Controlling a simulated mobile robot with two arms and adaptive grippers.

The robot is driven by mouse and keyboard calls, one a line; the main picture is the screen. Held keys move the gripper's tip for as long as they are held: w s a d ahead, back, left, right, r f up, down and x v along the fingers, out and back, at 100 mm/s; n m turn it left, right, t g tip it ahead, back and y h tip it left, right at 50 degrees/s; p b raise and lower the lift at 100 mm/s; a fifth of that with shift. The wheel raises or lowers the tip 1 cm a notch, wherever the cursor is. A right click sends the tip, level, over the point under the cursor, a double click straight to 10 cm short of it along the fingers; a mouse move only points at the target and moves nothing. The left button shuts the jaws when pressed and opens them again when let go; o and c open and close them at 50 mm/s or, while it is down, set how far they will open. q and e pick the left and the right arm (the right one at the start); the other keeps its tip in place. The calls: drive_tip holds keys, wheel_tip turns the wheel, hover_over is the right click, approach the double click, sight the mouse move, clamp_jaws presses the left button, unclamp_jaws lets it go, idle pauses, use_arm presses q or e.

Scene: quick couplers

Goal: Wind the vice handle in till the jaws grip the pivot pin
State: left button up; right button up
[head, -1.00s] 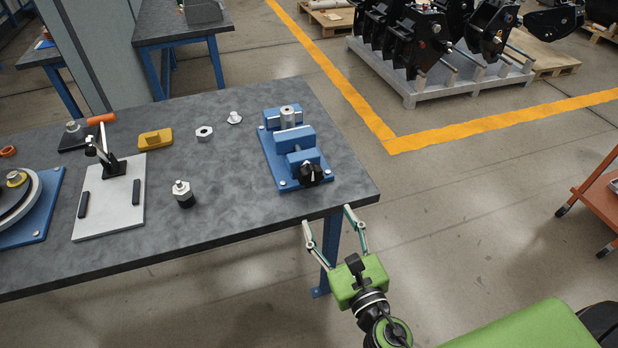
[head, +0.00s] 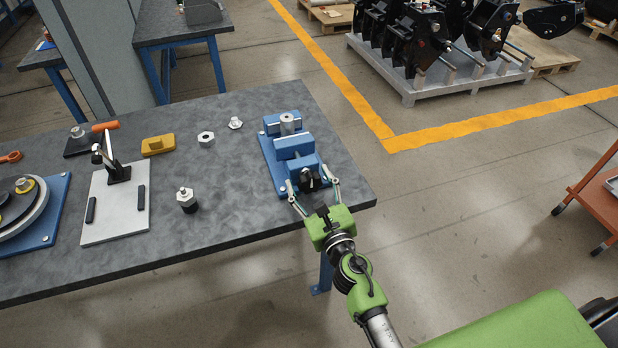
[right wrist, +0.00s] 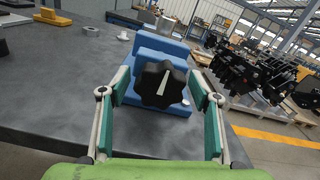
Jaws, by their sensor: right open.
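The blue vice (head: 268,158) is at the right end of the grey bench. Its black lobed handle knob (head: 311,181) faces the front edge and has a pale pointer line, seen in the right wrist view (right wrist: 160,84). The grey pivot pin (head: 287,120) stands upright at the vice's far jaw, behind the blue sliding jaw (head: 293,146). I cannot tell whether the sliding jaw touches it. My right gripper (head: 312,185) is open, with one finger on each side of the knob; in the right wrist view no clear contact shows. My left gripper is out of view.
Left of the vice on the bench (head: 235,190) are a hex nut (head: 206,138), a yellow block (head: 158,145), a black-and-silver fitting (head: 187,200) and a toggle clamp on a pale plate (head: 118,215). The bench's front edge lies under my right arm.

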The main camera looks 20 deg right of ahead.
drive_tip(key=shift+w, duration=0.3)
drive_tip(key=c, duration=1.1)
